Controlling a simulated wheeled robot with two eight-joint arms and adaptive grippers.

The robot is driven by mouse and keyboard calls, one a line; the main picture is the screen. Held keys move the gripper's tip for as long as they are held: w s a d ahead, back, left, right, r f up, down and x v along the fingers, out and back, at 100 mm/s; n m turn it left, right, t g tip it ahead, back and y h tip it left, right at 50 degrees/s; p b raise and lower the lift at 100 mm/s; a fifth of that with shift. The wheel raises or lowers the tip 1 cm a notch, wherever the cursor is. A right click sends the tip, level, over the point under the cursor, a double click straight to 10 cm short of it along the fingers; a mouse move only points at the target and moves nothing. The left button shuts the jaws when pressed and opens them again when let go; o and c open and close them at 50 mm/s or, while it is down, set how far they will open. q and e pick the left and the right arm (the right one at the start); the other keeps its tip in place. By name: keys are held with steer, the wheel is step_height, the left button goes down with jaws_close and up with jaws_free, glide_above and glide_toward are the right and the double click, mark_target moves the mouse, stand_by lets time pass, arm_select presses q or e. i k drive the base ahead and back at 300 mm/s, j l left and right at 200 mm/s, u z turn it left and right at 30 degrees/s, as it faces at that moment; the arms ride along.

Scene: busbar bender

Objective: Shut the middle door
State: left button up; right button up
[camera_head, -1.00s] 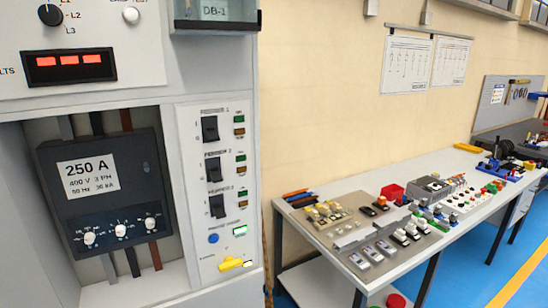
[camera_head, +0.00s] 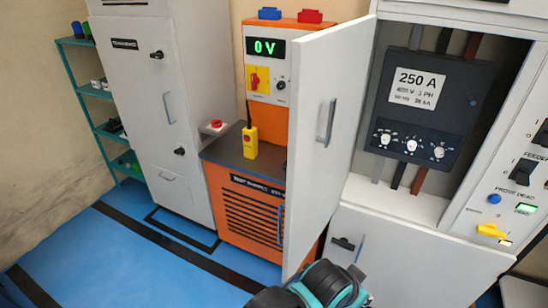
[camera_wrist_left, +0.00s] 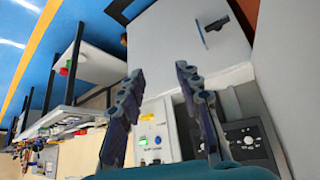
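The middle door (camera_head: 322,130) is a tall white panel that stands swung open to the left of its cabinet. A grey bar handle (camera_head: 326,118) is on its visible face. The opening beside it exposes a dark 250 A breaker (camera_head: 420,110), which also shows in the wrist view (camera_wrist_left: 245,138). Part of my left arm shows at the bottom of the head view, near the door's lower edge; its fingers are not clear there. In the left wrist view my left gripper (camera_wrist_left: 158,72) is open and empty, its fingers apart in front of the cabinet. My right gripper is not in view.
A lower white panel (camera_head: 420,262) with a dark latch is under the breaker opening. Left of the door stand an orange test cabinet (camera_head: 255,205), a tall closed white cabinet (camera_head: 165,110) and a green shelf (camera_head: 100,95). Blue floor (camera_head: 120,260) is clear in front.

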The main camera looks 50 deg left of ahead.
mark_target(329, 64)
steer(key=k+j+u, duration=0.1)
steer(key=j, duration=0.5)
steer(key=j+u, duration=0.15)
steer(key=j, duration=0.5)
steer(key=i+j+z, duration=0.1)
steer(key=j, duration=0.25)
steer(key=i+j+z, duration=0.15)
steer(key=j, duration=0.2)
steer(key=i+j+z, duration=0.1)
steer(key=j, duration=0.3)
steer(key=k+j+z, duration=0.35)
steer(key=k+j, duration=0.2)
steer(key=k+j+u, duration=0.1)
steer(key=k+j, duration=0.1)
steer(key=j, duration=0.1)
